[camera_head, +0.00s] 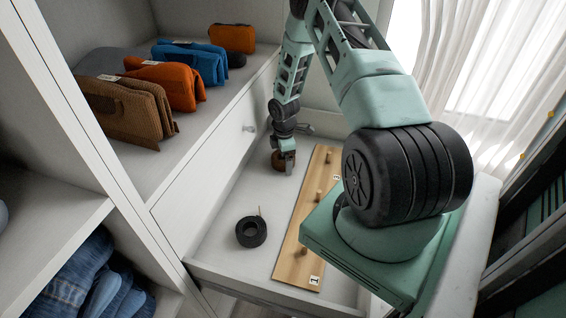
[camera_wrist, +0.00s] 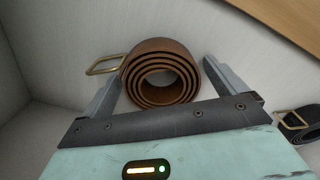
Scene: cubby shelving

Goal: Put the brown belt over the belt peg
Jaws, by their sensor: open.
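The brown belt (camera_wrist: 160,74) is a coiled roll with a brass buckle, lying on the light drawer floor in the wrist view. In the head view the belt (camera_head: 279,160) is at the drawer's far end, partly hidden by my gripper (camera_head: 288,160). In the wrist view my gripper (camera_wrist: 160,85) is open, with one finger on each side of the coil. I cannot tell whether the fingers touch it. A wooden board (camera_head: 300,235) with several pegs lies along the drawer's right side. One peg (camera_head: 318,195) stands near its middle, and another peg (camera_head: 304,251) near its front end by a small label.
A black coiled belt (camera_head: 251,231) lies in the drawer left of the board. Part of a black belt (camera_wrist: 300,122) shows at the wrist view's right edge. Folded clothes (camera_head: 140,105) fill the shelf on the left. Drawer walls enclose the space.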

